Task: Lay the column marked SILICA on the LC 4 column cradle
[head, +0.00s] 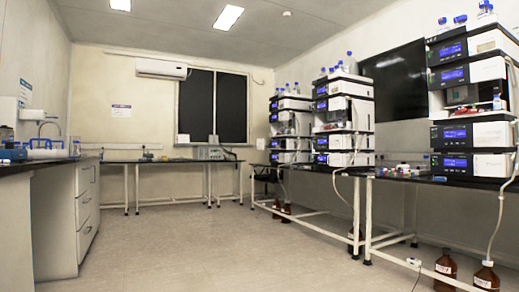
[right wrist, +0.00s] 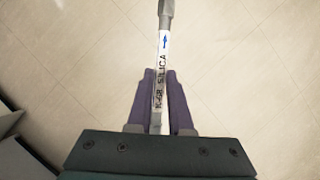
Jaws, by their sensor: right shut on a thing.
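The column marked SILICA (right wrist: 162,62) shows in the right wrist view as a thin rod with a grey end fitting and a white label with a blue arrow. My right gripper (right wrist: 160,75) is shut on it, with a purple finger on each side. The column points away from the gripper, above bare floor. In the head view, stacks of instruments with blue displays stand along the right wall, one near stack (head: 470,120) and others farther back. I cannot read which is LC 4, and I cannot make out its column cradle. Neither gripper shows in the head view.
A dark bench (head: 440,180) carries the near stack at right, with brown bottles (head: 446,270) and a cable on the floor below. A white drawer cabinet (head: 86,210) and counter stand at left. A table (head: 165,161) stands at the back. The middle floor is clear.

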